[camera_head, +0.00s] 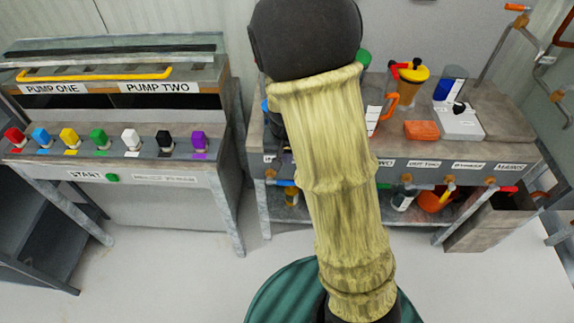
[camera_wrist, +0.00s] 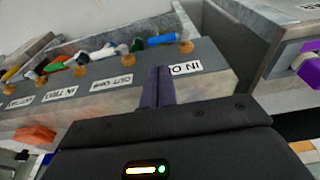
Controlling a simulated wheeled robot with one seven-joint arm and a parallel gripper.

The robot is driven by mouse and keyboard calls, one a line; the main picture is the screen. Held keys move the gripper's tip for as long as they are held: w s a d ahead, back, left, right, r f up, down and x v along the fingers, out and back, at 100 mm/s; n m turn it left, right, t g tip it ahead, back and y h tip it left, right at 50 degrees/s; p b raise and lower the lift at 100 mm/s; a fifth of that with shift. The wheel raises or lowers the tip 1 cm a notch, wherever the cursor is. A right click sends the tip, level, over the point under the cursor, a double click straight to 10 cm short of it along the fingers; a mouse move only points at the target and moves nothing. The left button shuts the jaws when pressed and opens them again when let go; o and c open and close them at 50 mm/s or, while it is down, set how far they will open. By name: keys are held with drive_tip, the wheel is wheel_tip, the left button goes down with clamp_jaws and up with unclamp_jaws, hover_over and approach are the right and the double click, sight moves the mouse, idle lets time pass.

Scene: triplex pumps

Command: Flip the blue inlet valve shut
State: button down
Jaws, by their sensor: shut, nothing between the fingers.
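The blue inlet valve handle (camera_head: 285,183) sits on a brass stem below the "IN" label at the left end of the right-hand bench's front. It lies roughly level, pointing right from the stem. In the wrist view, where the labels appear upside down, the blue handle (camera_wrist: 162,40) points left from its brass stem (camera_wrist: 185,46). My gripper (camera_wrist: 158,72) is shut and empty, its dark fingertips just short of the blue handle beside the "IN ONE" label (camera_wrist: 185,68). I cannot tell whether they touch it. In the head view my arm hides the gripper.
A green-handled valve (camera_wrist: 137,45) is close beside the blue one. More valves, including a red-handled one (camera_head: 508,188), line the bench front. The pump button console (camera_head: 120,150) stands left, across a narrow floor gap.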

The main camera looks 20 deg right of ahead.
drive_tip(key=shift+w, duration=0.1)
idle(0.3)
drive_tip(key=b, duration=0.4)
approach(287, 181)
drive_tip(key=f, duration=0.4)
drive_tip(key=w+f, duration=0.1)
drive_tip(key=f, duration=0.1)
drive_tip(key=shift+d+f, duration=0.15)
drive_tip(key=shift+f, duration=0.25)
drive_tip(key=shift+w, duration=0.15)
